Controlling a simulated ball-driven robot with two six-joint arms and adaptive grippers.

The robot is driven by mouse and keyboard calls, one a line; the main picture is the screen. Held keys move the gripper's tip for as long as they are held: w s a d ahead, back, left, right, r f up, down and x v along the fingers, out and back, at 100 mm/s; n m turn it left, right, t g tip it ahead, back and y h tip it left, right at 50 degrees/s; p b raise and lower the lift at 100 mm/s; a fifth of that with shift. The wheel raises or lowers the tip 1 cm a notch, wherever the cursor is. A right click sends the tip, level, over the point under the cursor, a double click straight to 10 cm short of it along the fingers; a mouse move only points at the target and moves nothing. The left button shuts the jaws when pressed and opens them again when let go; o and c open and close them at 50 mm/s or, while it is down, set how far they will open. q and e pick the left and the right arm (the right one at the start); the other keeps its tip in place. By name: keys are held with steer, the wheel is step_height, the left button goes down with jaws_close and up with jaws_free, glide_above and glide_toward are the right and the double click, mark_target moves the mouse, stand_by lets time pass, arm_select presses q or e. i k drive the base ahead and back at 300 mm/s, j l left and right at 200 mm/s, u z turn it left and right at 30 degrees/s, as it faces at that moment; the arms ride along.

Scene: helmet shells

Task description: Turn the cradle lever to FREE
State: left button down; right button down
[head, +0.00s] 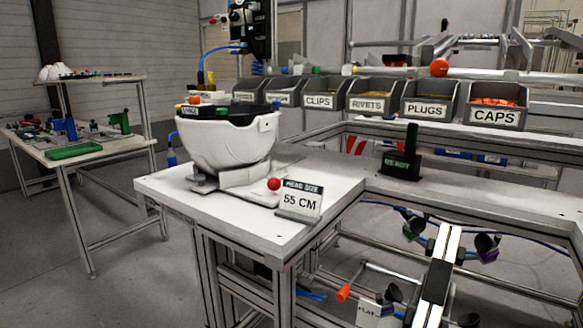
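A white helmet shell (226,146) sits open side up in a grey cradle (206,184) on the corner of the white bench. A red ball knob (274,184) stands at the cradle's front right; it looks like the end of the cradle lever. The lever's arm is hardly visible, and I cannot read a FREE mark or tell the lever's setting. A sign reading "HEAD SIZE 55 CM" (301,200) stands just right of the knob. Neither of my grippers is in view.
The white bench top (235,222) is clear in front of the cradle. A "READY" stand (401,163) is at right. Labelled bins (430,102) line the back. A rack (437,275) with coloured parts is lower right. A side table (110,146) is at left.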

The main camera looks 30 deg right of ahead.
mark_target(274, 184)
steer(key=z, duration=1.5)
steer(key=i+j, duration=0.2)
steer(key=i, duration=0.15)
steer(key=i+j, duration=0.2)
steer(key=i+z, duration=0.05)
steer(key=i, duration=0.05)
